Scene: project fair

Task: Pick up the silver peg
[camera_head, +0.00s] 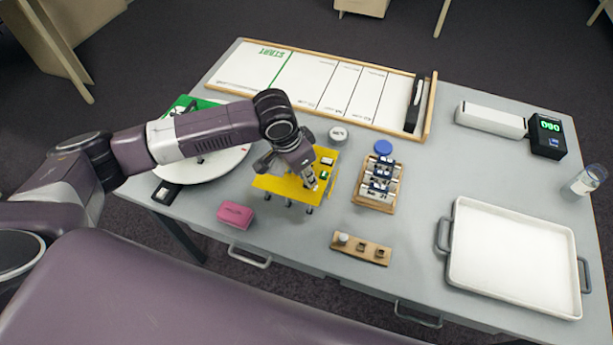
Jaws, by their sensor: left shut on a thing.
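A wooden peg block (333,246) stands near the front of the table. A short silver peg (343,239) is upright at its left end, and two small square brown fittings sit to its right. My left gripper (313,185) points down over the right part of a yellow platform (275,184), behind and left of the block and apart from it. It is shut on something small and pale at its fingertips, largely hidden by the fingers. My right gripper is not in view.
A pink box (235,215) is left of the block. A wooden rack (374,206) with small parts, a blue-lidded jar (383,148) and a round tin (338,134) stand behind. A white tray (515,303) is at right. The table between block and tray is clear.

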